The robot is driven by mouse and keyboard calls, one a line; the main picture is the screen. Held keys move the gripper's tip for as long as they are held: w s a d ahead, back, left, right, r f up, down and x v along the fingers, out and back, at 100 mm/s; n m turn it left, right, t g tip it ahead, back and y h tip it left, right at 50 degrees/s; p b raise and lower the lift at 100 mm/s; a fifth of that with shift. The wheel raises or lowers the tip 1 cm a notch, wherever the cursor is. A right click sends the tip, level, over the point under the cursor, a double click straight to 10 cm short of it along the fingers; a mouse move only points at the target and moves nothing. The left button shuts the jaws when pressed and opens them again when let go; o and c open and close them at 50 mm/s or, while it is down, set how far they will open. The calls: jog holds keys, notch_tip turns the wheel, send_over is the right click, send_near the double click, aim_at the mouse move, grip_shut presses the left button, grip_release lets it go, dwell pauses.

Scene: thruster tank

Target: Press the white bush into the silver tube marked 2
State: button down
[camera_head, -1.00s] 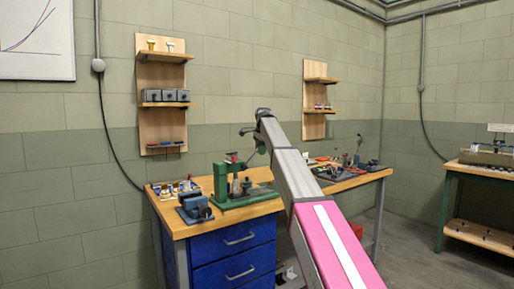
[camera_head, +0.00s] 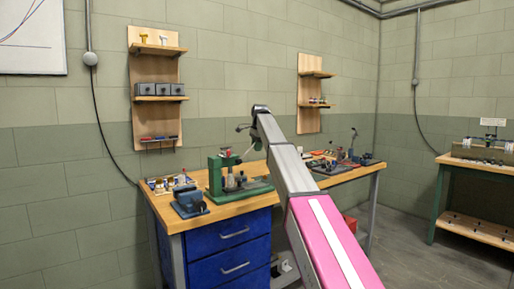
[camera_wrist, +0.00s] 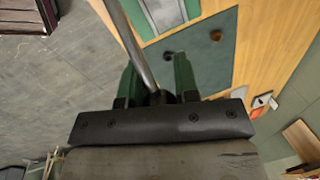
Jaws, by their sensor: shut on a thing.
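The green press (camera_head: 215,172) stands on the wooden bench, left of my arm. A small greyish upright shape (camera_head: 231,181) stands at the press; I cannot tell whether it is the silver tube, and no mark 2 is readable. I cannot pick out the white bush for certain. In the wrist view my gripper (camera_wrist: 158,92) has its two green fingers shut around the end of a grey metal rod (camera_wrist: 134,45), which looks like the press lever. In the head view my arm's end is above the bench, and the gripper is not clear there.
A blue-grey vise (camera_head: 190,203) and a tray of small parts (camera_head: 160,187) sit on the bench's left end. Wall shelves (camera_head: 156,98) hang behind. More tools lie right of my arm. A green-legged table (camera_head: 440,185) stands far right. The floor between is open.

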jog(key=shift+s+a+f, duration=0.2)
jog(key=shift+s+f, duration=0.15)
jog(key=shift+s, duration=0.2)
jog(key=c, duration=1)
grip_release()
jog(key=shift+o, duration=0.7)
jog(key=shift+w+r, duration=0.1)
jog(key=shift+w+d+r, duration=0.15)
jog(key=shift+d+r, duration=0.3)
jog(key=shift+r, duration=0.15)
jog(key=shift+w+d+r, duration=0.15)
jog(key=shift+d+r, duration=0.3)
jog(key=shift+r, duration=0.15)
jog(key=w+d+r, duration=0.1)
jog(key=d+r, duration=0.5)
jog(key=r, duration=0.1)
jog(key=shift+w, duration=0.4)
